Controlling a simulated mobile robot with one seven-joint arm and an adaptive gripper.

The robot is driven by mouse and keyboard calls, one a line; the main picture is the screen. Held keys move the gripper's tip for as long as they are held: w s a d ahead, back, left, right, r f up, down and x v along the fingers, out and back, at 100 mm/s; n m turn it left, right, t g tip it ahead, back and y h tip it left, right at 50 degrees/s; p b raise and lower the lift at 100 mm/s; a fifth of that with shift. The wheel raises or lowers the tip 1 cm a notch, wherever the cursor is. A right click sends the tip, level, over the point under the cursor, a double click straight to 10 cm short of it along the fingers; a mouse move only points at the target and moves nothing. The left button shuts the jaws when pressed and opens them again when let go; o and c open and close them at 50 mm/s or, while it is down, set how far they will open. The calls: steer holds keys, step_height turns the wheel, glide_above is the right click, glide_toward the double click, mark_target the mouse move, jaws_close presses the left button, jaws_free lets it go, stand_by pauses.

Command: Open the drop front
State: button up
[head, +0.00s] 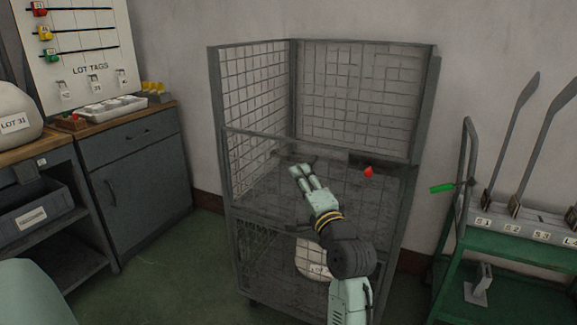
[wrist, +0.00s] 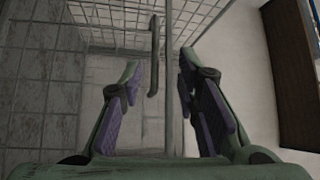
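The grey wire-mesh cage trolley (head: 225,100) stands against the wall in the head view. Its drop front (head: 262,172) appears upright, with a top rail across the cage at mid height. My gripper (head: 300,170) is in front of the drop front, left of the knob, close to the top rail. In the wrist view my gripper (wrist: 158,78) is open, with a thin grey rail (wrist: 168,70) running between its fingers. A dark handle-like bar (wrist: 153,55) lies just left of the rail. I cannot tell whether the fingers touch anything.
A white sack (head: 312,262) shows low in the cage behind the mesh. A dark cabinet (head: 140,180) stands at left. Green floor is free between cabinet and cage.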

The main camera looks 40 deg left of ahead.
mark_target(288, 159)
steer(key=x, duration=0.3)
steer(key=p+x, duration=0.1)
steer(key=x, duration=0.6)
steer(key=shift+w+a+f, duration=0.25)
steer(key=shift+w+a, duration=0.05)
steer(key=shift+w, duration=0.05)
steer(key=shift+c, duration=0.6)
jaws_close()
